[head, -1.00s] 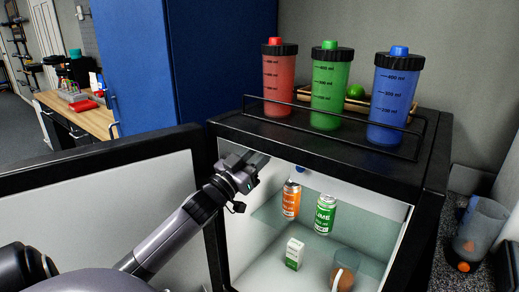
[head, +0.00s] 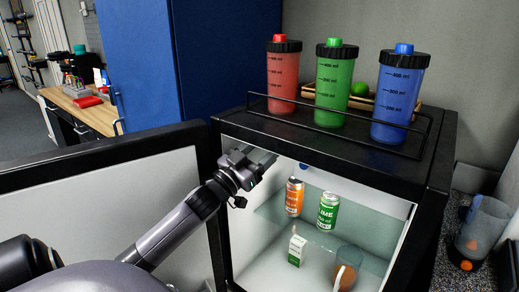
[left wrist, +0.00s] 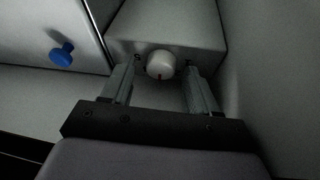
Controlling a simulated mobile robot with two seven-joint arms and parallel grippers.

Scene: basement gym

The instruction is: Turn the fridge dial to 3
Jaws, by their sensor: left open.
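Faint marks flank the dial, too dark to read. My left gripper (left wrist: 160,72) is open, with one finger on each side of the dial; I cannot tell whether they touch it. In the head view my left gripper (head: 268,160) reaches into the upper left of the open fridge, and the dial is hidden there. My right gripper is not in view.
The open fridge door (head: 110,215) stands left, beside my left arm. Inside are an orange can (head: 294,197), a green can (head: 328,211), a small carton (head: 297,250) and a cup (head: 347,267). A blue knob (left wrist: 62,55) is left of the dial. Bottles stand on top.

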